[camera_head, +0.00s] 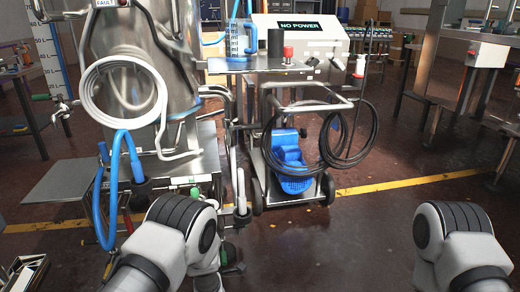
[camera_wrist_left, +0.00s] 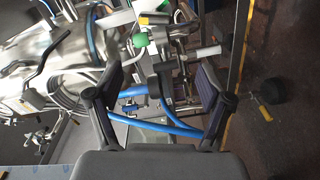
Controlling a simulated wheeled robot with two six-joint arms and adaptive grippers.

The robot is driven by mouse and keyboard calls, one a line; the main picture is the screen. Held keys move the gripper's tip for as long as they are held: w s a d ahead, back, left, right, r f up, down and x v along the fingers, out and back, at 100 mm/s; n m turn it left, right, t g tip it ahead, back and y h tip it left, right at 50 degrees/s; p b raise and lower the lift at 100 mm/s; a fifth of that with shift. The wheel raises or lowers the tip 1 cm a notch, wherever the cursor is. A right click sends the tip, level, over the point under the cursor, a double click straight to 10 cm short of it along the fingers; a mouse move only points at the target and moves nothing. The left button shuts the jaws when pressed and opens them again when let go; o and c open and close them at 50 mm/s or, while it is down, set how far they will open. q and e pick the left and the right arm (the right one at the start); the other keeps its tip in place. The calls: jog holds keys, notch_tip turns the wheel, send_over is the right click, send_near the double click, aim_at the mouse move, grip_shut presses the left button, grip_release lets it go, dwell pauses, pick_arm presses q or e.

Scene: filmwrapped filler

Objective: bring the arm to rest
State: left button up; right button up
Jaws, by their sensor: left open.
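My left arm (camera_head: 178,235) comes in at the bottom of the head view, its white and black joint in front of the steel machine. Its fingers are hard to make out there. In the left wrist view my left gripper (camera_wrist_left: 162,85) is open, with its two dark fingers wide apart and nothing held between them. Blue hose, a green fitting (camera_wrist_left: 140,40) and metal pipework show behind and between the fingers; I cannot tell how close they are. My right arm (camera_head: 458,245) shows at the lower right of the head view. Its gripper is out of view.
A steel vessel (camera_head: 150,60) with a coiled white hose (camera_head: 122,64) stands at the left. A wheeled cart (camera_head: 257,165) carries a blue pump (camera_head: 290,165) and black cable. Clear dark floor (camera_head: 350,235) with a yellow line lies between my arms.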

pick_arm(q)
jog(key=s+a+f+m+g+h, duration=0.1)
jog(key=s+a+f+m+g, duration=0.3)
jog(key=s+f, duration=0.5)
jog(key=s+a+f+m+g+h, duration=0.25)
jog(key=s+f+g, duration=0.25)
jog(key=s, duration=0.8)
jog(key=s+d+m+g+h, duration=0.25)
jog(key=s+m+g, duration=0.7)
jog(key=s, duration=1.15)
notch_tip(320, 180, up, 35)
jog(key=m+t+p, duration=0.1)
jog(key=m+p, duration=0.1)
jog(key=p, duration=3.4)
jog(key=shift+w+d, duration=0.25)
jog(key=shift+w, duration=0.05)
jog(key=shift+c, duration=0.3)
